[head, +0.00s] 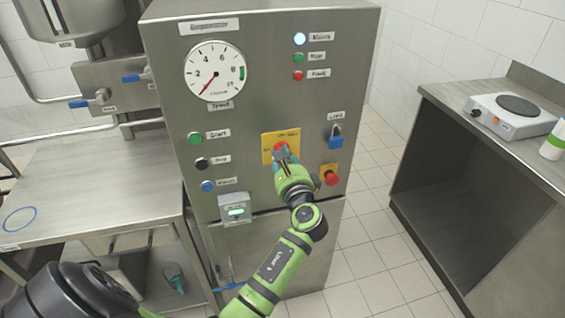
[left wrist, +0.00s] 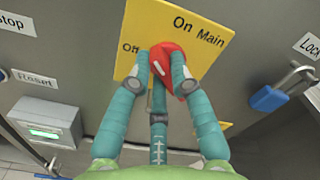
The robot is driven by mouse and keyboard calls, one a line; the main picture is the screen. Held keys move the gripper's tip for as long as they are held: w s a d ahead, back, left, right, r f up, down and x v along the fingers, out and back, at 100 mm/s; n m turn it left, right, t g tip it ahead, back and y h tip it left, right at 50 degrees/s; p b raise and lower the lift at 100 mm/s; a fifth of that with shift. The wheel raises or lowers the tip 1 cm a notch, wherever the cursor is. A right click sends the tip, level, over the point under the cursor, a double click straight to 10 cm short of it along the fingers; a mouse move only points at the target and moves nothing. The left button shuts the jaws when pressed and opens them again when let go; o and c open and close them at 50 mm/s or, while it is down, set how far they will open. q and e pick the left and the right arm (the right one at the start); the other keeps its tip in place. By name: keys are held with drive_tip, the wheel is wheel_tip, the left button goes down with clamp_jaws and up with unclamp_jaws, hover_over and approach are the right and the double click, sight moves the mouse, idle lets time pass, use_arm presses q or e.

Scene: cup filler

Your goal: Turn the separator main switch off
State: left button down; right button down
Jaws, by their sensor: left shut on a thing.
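The main switch is a red knob (head: 281,147) on a yellow plate (head: 267,157) on the front of the steel separator cabinet. In the left wrist view the plate (left wrist: 139,20) reads "Off" at left and "On" and "Main" at upper right. My left gripper (head: 284,158) is at the knob, with its teal fingers closed on both sides of the red knob (left wrist: 166,62). The fingers partly cover the knob, so I cannot tell its exact pointing direction. My right gripper is not in view.
A blue padlock (head: 336,137) and a red mushroom button (head: 331,177) sit right of the switch. Green, black and blue buttons (head: 207,186) are at left. The top lamp (head: 299,39) glows white. A gauge (head: 215,71) is above. A bench with a hotplate (head: 511,115) stands at right.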

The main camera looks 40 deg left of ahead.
use_arm(q)
drive_tip(key=shift+f+n+b, duration=0.15)
drive_tip(key=shift+n+b, duration=1.5)
drive_tip(key=shift+n, duration=0.45)
drive_tip(key=shift+f+n+b, duration=0.15)
drive_tip(key=shift+n+b, duration=1.45)
drive_tip(key=shift+n, duration=0.5)
drive_tip(key=c, duration=1.1)
unclamp_jaws()
drive_tip(key=shift+r, duration=0.15)
